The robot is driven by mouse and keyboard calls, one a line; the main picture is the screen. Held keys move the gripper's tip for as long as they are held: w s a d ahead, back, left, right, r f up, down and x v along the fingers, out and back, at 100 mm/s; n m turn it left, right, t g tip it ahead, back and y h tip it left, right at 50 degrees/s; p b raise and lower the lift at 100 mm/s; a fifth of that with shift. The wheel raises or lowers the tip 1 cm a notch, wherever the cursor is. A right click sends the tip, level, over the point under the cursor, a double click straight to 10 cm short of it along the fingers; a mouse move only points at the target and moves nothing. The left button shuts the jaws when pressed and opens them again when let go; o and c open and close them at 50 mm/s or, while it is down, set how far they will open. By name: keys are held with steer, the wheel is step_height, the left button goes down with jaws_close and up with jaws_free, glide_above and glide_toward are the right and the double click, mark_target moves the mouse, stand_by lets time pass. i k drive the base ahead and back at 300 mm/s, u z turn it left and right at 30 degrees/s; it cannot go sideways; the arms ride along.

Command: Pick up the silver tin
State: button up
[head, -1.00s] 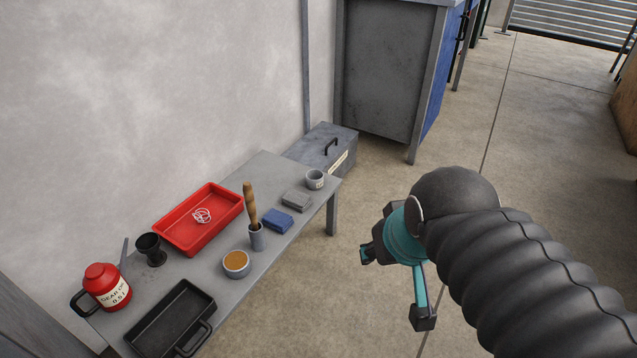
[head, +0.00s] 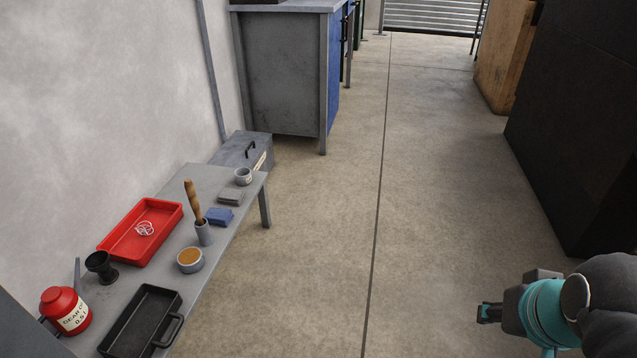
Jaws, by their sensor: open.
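The silver tin (head: 231,198) is a small flat grey box. It lies on the grey bench (head: 212,178) at the left, between a blue box (head: 220,216) and a small grey cup (head: 243,176). My gripper (head: 508,327) is at the lower right, over the floor and far to the right of the bench.
The bench also holds a red tray (head: 118,249), a black pan (head: 116,345), a red oil can (head: 64,311), a black cup (head: 101,267), a pot with a wooden handle (head: 204,233) and an orange-filled bowl (head: 190,262). A dark cabinet (head: 580,120) stands right. The middle floor is clear.

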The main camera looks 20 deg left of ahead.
mark_target(243, 175)
steer(key=z, duration=0.65)
steer(key=i, duration=0.2)
steer(key=u, duration=0.95)
steer(key=i, duration=1.4)
steer(key=u, duration=1.75)
steer(key=i, duration=0.5)
steer(key=u, duration=0.45)
